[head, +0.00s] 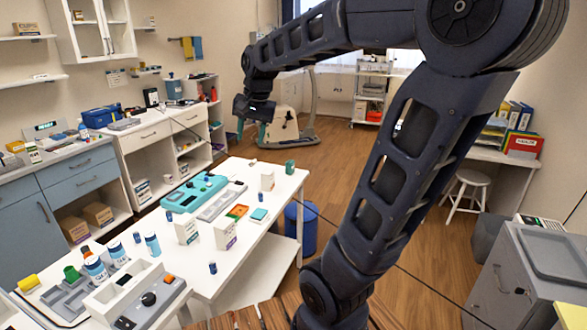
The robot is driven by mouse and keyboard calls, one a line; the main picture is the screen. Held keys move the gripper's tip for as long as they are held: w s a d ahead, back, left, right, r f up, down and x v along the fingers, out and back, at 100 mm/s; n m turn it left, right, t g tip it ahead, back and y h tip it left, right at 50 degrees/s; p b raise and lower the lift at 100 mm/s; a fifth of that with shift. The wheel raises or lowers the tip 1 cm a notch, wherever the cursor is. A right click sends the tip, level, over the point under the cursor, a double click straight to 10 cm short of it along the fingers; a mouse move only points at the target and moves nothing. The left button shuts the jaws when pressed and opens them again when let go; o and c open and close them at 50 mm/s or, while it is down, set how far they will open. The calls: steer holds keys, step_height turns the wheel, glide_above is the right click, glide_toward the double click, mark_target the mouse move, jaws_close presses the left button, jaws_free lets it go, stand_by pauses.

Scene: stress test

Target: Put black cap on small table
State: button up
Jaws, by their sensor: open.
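My gripper (251,127) hangs in the upper middle of the head view, open, with nothing seen between its fingers. It is beyond the far edge of a white table (282,192) and apart from it in the picture. This table may be the small table; I cannot tell for certain. A round black piece (148,299) sits on a grey device at the lower left. I cannot tell whether it is the black cap or a knob, and no other clear black cap shows.
The white table holds a teal case (193,190), a grey tray (222,201), small boxes and several small blue cylinders. White-capped bottles (96,268) stand at the lower left. A blue bin (300,226) stands beside the table. A white stool (466,188) is at right. Open floor lies behind the table.

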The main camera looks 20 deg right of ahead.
steer(key=s+d+f+n+t, duration=0.1)
steer(key=s+d+f+n, duration=0.1)
steer(key=s, duration=0.5)
steer(key=s+d+f+n+h, duration=0.1)
steer(key=s+d+f+n, duration=0.2)
steer(key=s, duration=0.4)
steer(key=shift+s+d+f+t, duration=0.25)
steer(key=shift+d+f+t, duration=0.2)
steer(key=shift+d, duration=0.7)
